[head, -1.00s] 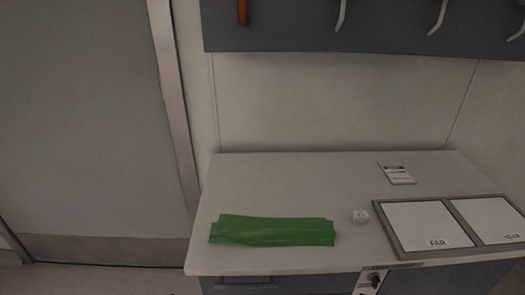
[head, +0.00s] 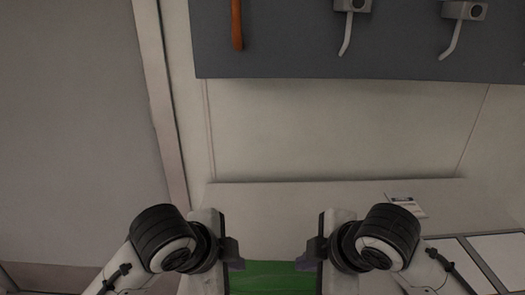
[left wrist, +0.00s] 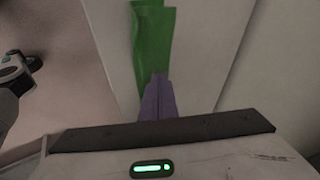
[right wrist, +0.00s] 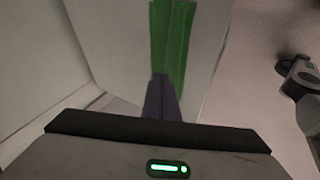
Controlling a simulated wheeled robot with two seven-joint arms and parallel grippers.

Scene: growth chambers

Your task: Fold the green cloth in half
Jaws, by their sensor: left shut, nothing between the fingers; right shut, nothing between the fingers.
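The green cloth (head: 268,277) lies on the white table as a long narrow strip with lengthwise creases. Its lower part is cut off by the head view's bottom edge. My left gripper (head: 235,264) is at the cloth's left end and my right gripper (head: 305,265) at its right end. Both are shut and empty. In the left wrist view the cloth (left wrist: 152,50) runs away beyond the shut purple fingers (left wrist: 158,98). The right wrist view shows the cloth (right wrist: 172,45) likewise beyond its fingers (right wrist: 162,98). I cannot tell whether the fingertips touch the cloth.
A small card (head: 405,205) lies at the table's back right. A grey-framed tray with white panels (head: 497,250) is at the right, partly behind my right arm. A dark rail with hooks (head: 350,40) hangs above. The table's back middle (head: 290,205) is clear.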

